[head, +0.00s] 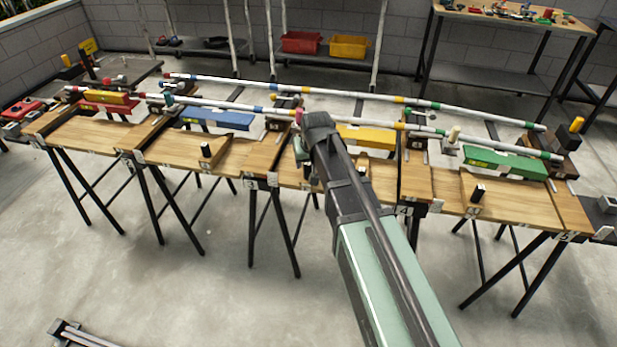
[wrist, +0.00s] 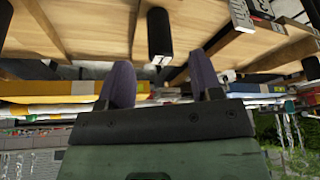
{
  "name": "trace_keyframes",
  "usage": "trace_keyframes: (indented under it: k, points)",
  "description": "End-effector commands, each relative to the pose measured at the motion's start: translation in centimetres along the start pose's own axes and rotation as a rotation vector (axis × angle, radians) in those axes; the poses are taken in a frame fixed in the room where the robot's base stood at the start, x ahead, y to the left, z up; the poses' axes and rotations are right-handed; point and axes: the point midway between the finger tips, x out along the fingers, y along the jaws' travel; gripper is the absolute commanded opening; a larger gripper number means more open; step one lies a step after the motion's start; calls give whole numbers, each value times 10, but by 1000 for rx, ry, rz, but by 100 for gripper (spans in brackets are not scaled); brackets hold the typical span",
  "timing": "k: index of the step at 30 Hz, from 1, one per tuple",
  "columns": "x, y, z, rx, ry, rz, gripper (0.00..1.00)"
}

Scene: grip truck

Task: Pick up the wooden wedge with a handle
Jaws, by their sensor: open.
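My gripper (wrist: 160,64) shows in the wrist view with its two purple fingers apart and nothing held between them. A black post-like piece with a pale end (wrist: 159,35) stands out from a wooden surface just beyond the gap, apart from the fingers. It looks like a handle, but I cannot tell whether it belongs to the wedge. In the head view, small wooden pieces with dark faces stand on the benches, one at the left (head: 206,153) and one at the right (head: 477,192). Which is the handled wedge is unclear. My arm hides part of the middle bench.
Wooden benches on black trestle legs form a row. Long striped poles (head: 380,98) run above them. Blue (head: 217,118), yellow (head: 366,137) and green (head: 505,163) blocks lie along the back. Red (head: 301,42) and yellow (head: 349,47) bins sit behind. The front floor is mostly clear.

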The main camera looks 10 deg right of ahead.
Motion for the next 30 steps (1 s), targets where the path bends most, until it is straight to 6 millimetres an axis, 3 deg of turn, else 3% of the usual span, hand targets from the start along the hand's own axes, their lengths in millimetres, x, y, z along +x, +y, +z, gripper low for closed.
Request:
trace_keyframes:
  k: [1,7,14,21,30]
  points:
    - [15,0,2,0,0,0,59]
    - [20,0,1,0,-1,0,59]
    - [66,0,3,0,-1,0,59]
    - [64,0,1,0,-1,0,59]
    - [63,0,1,0,-1,0,15]
